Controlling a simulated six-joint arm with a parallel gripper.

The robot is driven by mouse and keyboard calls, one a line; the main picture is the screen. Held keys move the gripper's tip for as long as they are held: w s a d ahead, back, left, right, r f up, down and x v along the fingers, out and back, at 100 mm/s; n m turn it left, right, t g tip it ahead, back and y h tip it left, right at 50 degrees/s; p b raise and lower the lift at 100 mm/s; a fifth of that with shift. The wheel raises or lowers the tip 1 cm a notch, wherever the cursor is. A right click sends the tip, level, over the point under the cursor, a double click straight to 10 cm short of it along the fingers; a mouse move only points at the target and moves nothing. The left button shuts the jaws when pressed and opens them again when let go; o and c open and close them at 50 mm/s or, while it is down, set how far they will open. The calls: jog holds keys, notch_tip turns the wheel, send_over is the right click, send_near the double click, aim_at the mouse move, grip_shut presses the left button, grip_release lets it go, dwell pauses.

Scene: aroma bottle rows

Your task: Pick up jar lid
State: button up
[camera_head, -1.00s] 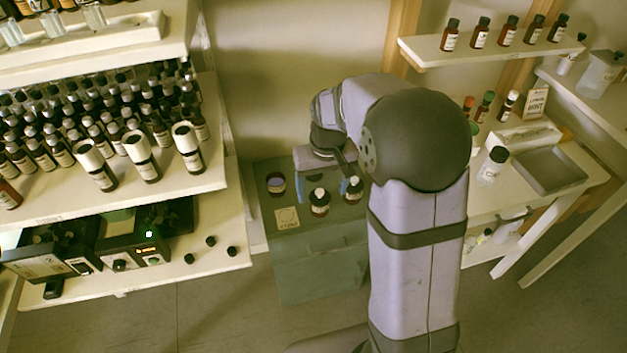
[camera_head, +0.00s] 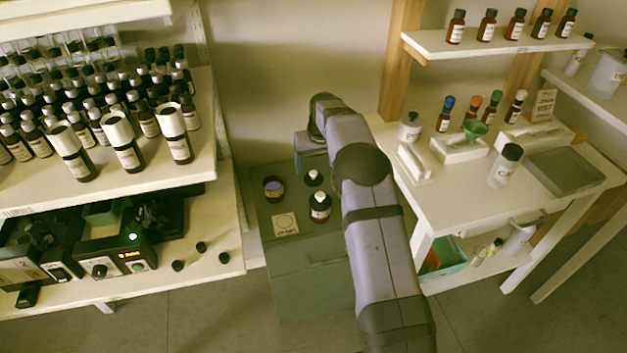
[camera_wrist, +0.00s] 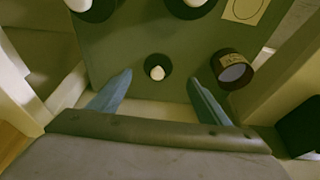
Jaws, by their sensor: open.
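The jar lid, a small black disc with a white knob (camera_wrist: 157,71), lies on the green cabinet top. It also shows in the head view (camera_head: 313,178). The open jar (camera_wrist: 233,70), dark with a label and lavender inside, stands to its right in the wrist view and to its left in the head view (camera_head: 273,188). My gripper (camera_wrist: 160,77) is open and empty, its blue fingertips either side of the lid in the picture with gaps on both sides. Its height above the lid is hard to tell. In the head view my arm partly hides the gripper.
The green cabinet (camera_head: 317,283) stands between the left bottle shelves (camera_head: 150,197) and the white right table (camera_head: 455,195).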

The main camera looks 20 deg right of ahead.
aim_at(314, 174)
jog(key=shift+x, duration=0.95)
jog(key=shift+f, duration=0.15)
jog(key=shift+w+d+f+p, duration=0.1)
jog(key=shift+w+f+p, duration=0.15)
jog(key=shift+w+f, duration=0.25)
jog(key=shift+w+d+f+p, duration=0.1)
jog(key=shift+w+f+p, duration=0.15)
jog(key=shift+f, duration=0.4)
jog(key=shift+x, duration=1.2)
jog(key=c, duration=1.2)
